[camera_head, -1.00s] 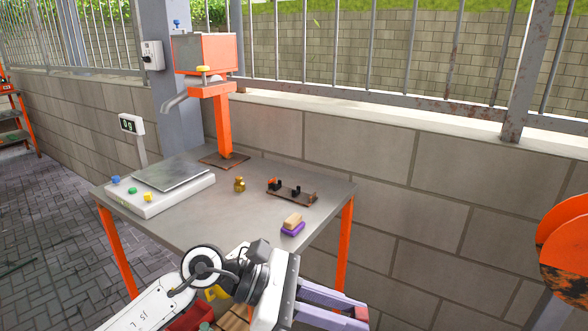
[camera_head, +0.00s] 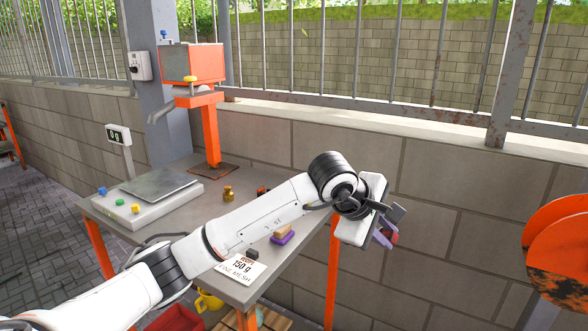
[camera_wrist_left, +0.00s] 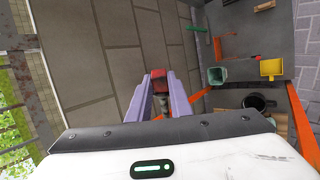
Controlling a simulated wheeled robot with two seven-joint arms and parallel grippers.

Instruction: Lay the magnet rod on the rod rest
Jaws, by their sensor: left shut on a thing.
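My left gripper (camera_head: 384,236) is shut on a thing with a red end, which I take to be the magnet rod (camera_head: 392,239). It is past the table's right edge, in front of the block wall. In the left wrist view the rod's red end (camera_wrist_left: 159,74) shows between the two purple fingers; most of its length is hidden. The rod rest (camera_head: 262,190), a low dark stand with orange and black holders, is on the table at its back right. My left forearm hides most of it. My right gripper is not in view.
An orange stand (camera_head: 210,135) rises behind. A yellow mug (camera_head: 208,301) and red bin (camera_head: 176,320) are below.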

